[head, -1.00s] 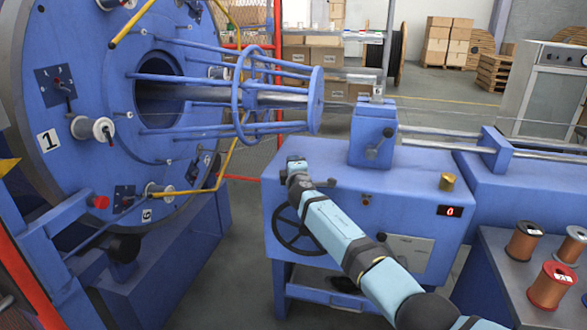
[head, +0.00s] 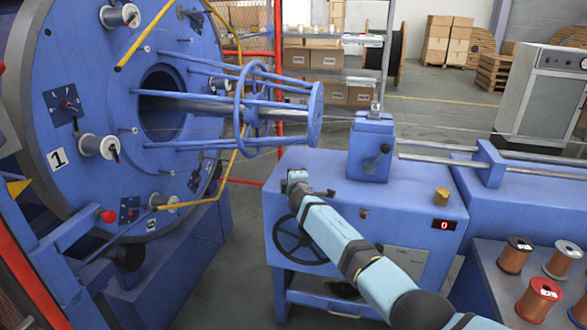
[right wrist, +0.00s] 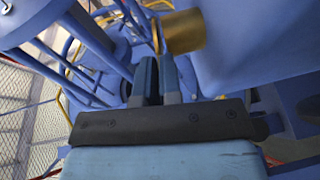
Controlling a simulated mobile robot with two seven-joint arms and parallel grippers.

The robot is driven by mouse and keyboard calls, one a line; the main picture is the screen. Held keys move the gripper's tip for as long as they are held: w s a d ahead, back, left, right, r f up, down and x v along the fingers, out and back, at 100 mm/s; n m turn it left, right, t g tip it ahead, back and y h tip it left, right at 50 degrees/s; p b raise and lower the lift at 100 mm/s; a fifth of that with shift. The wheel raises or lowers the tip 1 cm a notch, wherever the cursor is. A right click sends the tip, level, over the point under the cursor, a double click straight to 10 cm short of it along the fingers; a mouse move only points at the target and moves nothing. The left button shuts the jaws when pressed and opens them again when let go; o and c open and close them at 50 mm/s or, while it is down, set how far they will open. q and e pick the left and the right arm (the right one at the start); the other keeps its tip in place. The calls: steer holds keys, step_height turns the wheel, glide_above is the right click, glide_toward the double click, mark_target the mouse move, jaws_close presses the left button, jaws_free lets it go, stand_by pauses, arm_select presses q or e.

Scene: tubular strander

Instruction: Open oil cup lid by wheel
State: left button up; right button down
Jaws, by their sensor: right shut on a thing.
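My right gripper (head: 291,177) is at the upper left corner of the blue machine box, above the black handwheel (head: 290,241). In the right wrist view its two blue fingers (right wrist: 159,73) are close together, with their tips right beside a brass oil cup (right wrist: 183,31) on a blue surface. The gripper is shut on what seems to be this cup's lid; the grip itself is hardly visible. In the head view my arm hides this cup and part of the wheel. Another brass cup (head: 441,197) stands on the box's right side. My left gripper is not in view.
The large blue strander drum (head: 130,60) with its rod cage (head: 316,112) stands close on the left. A lever block (head: 371,150) rises from the box top. Spools (head: 540,300) stand on a table at the right. Open floor lies behind.

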steer(key=shift+w+r+m+g+p, duration=0.15)
steer(key=shift+r+g+p, duration=0.4)
steer(key=shift+p, duration=1.05)
steer(key=shift+r+m+g+p, duration=0.25)
steer(key=shift+r+g+p, duration=0.3)
steer(key=shift+p, duration=1)
steer(key=shift+w+r+g+p, duration=0.15)
steer(key=shift+g+p, duration=0.25)
steer(key=shift+p, duration=0.6)
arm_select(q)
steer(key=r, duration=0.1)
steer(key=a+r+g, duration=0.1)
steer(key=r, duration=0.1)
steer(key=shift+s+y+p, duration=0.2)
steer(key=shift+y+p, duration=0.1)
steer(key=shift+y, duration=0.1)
arm_select(e)
steer(key=shift+w+d+m+g, duration=0.1)
steer(key=shift+m+g, duration=0.2)
steer(key=shift+g, duration=0.3)
steer(key=shift+w+d+r+g, duration=0.1)
steer(key=shift+w+r+g, duration=0.15)
steer(key=shift+g, duration=0.25)
steer(key=shift+s, duration=0.1)
steer(key=c, duration=1.3)
jaws_free()
steer(key=shift+r, duration=0.1)
